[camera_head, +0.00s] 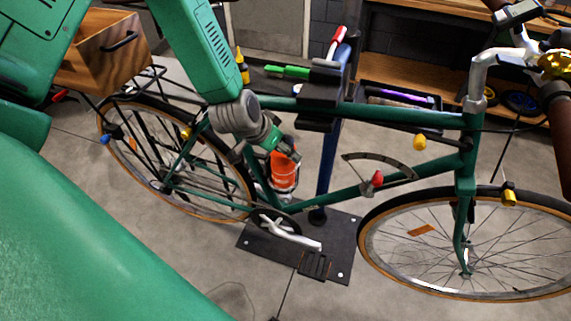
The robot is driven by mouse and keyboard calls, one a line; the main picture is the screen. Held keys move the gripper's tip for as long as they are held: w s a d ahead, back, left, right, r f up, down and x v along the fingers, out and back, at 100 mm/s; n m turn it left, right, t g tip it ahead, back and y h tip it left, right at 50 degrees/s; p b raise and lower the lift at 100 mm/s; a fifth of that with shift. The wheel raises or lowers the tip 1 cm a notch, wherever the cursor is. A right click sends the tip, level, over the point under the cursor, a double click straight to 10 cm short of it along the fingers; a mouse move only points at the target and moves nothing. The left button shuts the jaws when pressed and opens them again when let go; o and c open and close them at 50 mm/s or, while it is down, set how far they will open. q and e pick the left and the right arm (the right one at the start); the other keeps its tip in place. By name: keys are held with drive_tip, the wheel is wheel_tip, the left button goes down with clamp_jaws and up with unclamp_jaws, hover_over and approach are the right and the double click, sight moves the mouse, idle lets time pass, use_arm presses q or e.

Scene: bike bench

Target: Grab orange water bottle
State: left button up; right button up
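The orange water bottle (284,178) stands inside the green bike's frame, close to the seat tube and above the crank. Its top is hidden by my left gripper (288,150). My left arm comes in from the upper left and reaches down to the bottle. The gripper's dark fingers are at the bottle's upper end. They are small and overlap the bottle, so I cannot tell whether they are open or shut, or touching it. My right gripper is not in view.
The green bike (395,113) is held by a blue repair stand (327,160) on a dark base plate (342,250). A wooden crate (110,55) sits on the rear rack. Bike tubes surround the bottle closely. A wooden shelf (400,75) stands behind.

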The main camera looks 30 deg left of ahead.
use_arm(q)
drive_tip(key=shift+x, duration=1.25)
drive_tip(key=shift+w+a+f, duration=0.4)
drive_tip(key=shift+a+f, duration=0.1)
drive_tip(key=shift+f, duration=0.1)
drive_tip(key=shift+w+a+f, duration=0.4)
drive_tip(key=shift+a+f, duration=0.05)
drive_tip(key=shift+f, duration=0.15)
drive_tip(key=shift+a, duration=0.25)
drive_tip(key=shift+d+r, duration=0.15)
drive_tip(key=shift+d, duration=0.45)
drive_tip(key=c, duration=1.1)
drive_tip(key=shift+d, duration=0.35)
drive_tip(key=c, duration=0.7)
drive_tip(key=shift+d+r, duration=0.15)
drive_tip(key=shift+d, duration=0.1)
drive_tip(key=shift+a, duration=0.15)
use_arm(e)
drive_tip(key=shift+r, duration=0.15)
